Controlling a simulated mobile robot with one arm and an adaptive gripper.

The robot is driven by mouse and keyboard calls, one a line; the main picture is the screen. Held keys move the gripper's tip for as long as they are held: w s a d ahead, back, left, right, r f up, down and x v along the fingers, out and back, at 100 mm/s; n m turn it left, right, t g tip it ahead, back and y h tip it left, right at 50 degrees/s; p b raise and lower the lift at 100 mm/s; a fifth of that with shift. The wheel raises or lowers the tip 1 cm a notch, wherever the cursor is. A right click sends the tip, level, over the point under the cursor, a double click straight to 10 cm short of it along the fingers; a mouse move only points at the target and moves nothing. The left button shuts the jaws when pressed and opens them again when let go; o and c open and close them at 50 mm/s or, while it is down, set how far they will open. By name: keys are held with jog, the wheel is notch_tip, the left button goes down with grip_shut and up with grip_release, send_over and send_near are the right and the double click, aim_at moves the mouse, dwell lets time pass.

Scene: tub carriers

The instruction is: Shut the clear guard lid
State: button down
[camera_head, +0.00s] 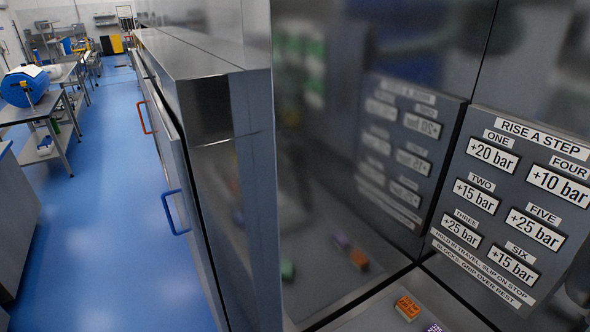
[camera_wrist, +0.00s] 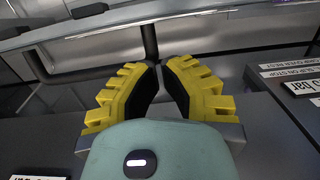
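My gripper (camera_wrist: 162,66) shows in the wrist view, with yellow ribbed fingers and dark inner pads. The fingertips are close together with a narrow gap, and a dark upright rod (camera_wrist: 149,40) stands just beyond them. I cannot tell whether the fingers touch or hold the rod. I cannot tell for sure whether this is the clear guard lid. In the head view I cannot pick out the lid or my gripper.
A grey label board (camera_head: 505,215) with pressure steps stands at right in the head view, mirrored in a shiny panel (camera_head: 330,150). An orange block (camera_head: 407,307) and a purple block (camera_head: 434,328) lie below. A steel cabinet (camera_head: 250,200) stands left of centre; blue floor (camera_head: 100,240) is clear.

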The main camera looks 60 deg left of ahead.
jog(key=shift+s+a+f+p, duration=0.1)
jog(key=shift+s+f+p, duration=0.15)
jog(key=shift+s+p, duration=0.75)
jog(key=shift+s, duration=0.15)
